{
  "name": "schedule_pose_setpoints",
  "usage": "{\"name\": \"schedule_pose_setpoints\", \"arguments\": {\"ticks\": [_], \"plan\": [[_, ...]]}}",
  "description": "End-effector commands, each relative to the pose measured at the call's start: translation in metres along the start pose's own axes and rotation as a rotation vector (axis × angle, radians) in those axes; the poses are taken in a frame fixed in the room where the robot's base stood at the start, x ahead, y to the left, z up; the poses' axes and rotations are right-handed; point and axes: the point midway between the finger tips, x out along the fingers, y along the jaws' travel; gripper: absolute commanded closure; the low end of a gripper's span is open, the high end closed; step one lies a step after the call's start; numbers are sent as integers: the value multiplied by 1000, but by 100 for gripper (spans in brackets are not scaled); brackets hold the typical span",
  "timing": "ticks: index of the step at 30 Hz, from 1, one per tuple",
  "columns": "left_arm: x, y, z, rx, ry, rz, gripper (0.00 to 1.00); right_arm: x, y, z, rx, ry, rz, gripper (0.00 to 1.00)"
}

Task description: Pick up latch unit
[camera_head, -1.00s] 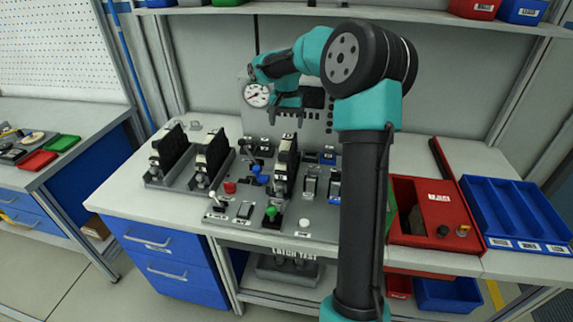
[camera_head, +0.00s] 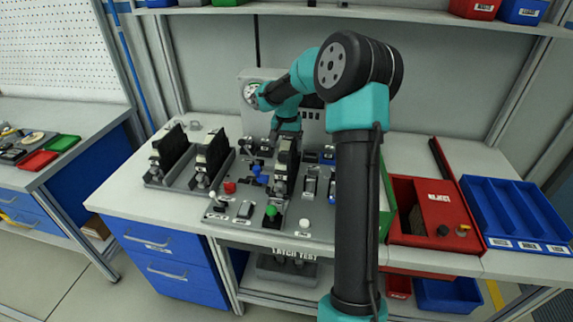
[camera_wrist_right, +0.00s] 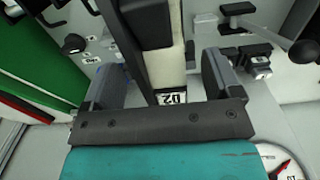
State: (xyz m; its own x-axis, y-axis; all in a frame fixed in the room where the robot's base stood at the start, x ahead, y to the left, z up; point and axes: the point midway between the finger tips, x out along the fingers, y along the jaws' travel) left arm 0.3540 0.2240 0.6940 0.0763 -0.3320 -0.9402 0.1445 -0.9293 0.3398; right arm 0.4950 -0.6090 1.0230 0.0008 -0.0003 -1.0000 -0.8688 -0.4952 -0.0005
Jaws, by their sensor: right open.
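A black upright latch unit (camera_head: 287,164) stands in the test fixture (camera_head: 250,212) at the middle of the bench. My right gripper (camera_head: 287,134) is right above its upper end in the head view. In the right wrist view the open fingers of the gripper (camera_wrist_right: 163,80) are on either side of the latch unit (camera_wrist_right: 158,62), which has a pale face and a label reading 02. Gaps show beside it, so the fingers seem apart from it. Two more black latch units, one at far left (camera_head: 170,150) and one beside it (camera_head: 212,155), stand in grey holders. My left gripper is not in view.
The fixture carries a green knob (camera_head: 271,210), blue knobs (camera_head: 258,173) and a lever (camera_head: 215,200) near the unit. A gauge panel (camera_head: 310,120) stands behind. A red reject box (camera_head: 425,240) and blue tray (camera_head: 515,215) are at right.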

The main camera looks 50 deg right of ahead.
Motion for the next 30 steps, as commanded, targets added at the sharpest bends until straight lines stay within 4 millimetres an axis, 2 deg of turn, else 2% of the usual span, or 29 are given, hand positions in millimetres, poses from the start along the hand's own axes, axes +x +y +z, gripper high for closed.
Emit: {"name": "schedule_pose_setpoints", "arguments": {"ticks": [6, 10, 26, 30], "plan": [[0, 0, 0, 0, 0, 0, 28, 30, 1, -2, 1, -4, 2, 16], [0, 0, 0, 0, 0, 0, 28, 43, 0, -2, -1, -3, 2, 16], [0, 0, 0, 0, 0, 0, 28, 45, 0, -2, 0, -1, 0, 16], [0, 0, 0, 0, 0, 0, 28, 45, 0, -2, 0, -1, 0, 29]]}}
